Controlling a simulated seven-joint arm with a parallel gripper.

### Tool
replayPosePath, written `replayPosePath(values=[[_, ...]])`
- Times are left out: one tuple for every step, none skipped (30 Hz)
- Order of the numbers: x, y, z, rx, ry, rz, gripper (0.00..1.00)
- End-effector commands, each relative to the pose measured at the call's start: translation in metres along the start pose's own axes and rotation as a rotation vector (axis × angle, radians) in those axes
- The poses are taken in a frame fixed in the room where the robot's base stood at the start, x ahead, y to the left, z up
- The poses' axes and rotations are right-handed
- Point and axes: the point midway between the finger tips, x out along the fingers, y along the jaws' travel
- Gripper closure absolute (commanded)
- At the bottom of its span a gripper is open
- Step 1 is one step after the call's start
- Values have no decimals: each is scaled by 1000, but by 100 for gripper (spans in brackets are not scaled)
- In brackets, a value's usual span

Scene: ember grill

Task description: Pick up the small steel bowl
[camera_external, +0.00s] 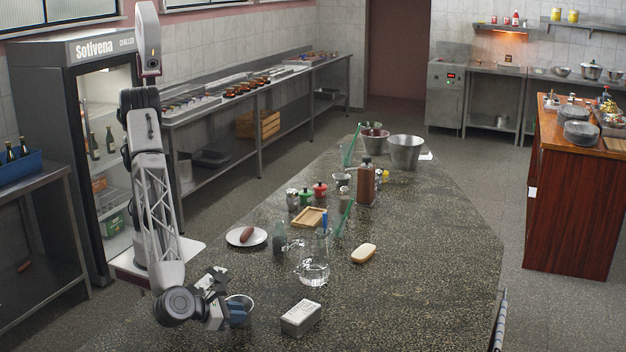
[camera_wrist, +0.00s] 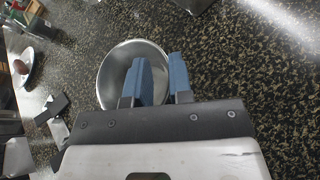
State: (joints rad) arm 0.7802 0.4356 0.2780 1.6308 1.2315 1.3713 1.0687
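The small steel bowl (camera_external: 240,300) stands on the speckled counter at the near left, right by my gripper (camera_external: 238,316). In the wrist view the bowl (camera_wrist: 113,75) is round, shiny and empty inside. My gripper (camera_wrist: 163,80) has two blue fingers with a gap between them. The left finger is over the inside of the bowl and the right finger is outside its right rim, so the rim runs between them. The fingers hide part of that rim, and whether either touches it cannot be told.
A metal box (camera_external: 301,318) lies right of the bowl. A glass jug (camera_external: 313,268) stands behind, with a white plate (camera_external: 233,239) holding a sausage further left. A bread roll (camera_external: 363,253) lies to the right. The counter's right side is clear.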

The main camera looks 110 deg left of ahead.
Motion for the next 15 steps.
replayPosePath(values=[[0,0,-1,1,0,1,93],[0,0,-1,1,0,1,97],[1,0,-1,1,0,1,100],[1,0,-1,2,0,1,100],[1,0,-1,2,1,1,100],[0,0,-1,1,0,1,100],[1,0,-1,2,0,1,100],[1,0,-1,2,0,1,100],[1,0,-1,2,0,1,100],[1,0,-2,2,0,1,100],[1,0,-2,2,0,1,100],[1,0,-2,2,1,1,100],[1,0,-2,2,1,1,100],[1,0,-2,2,1,1,100],[1,0,-2,2,1,1,100]])
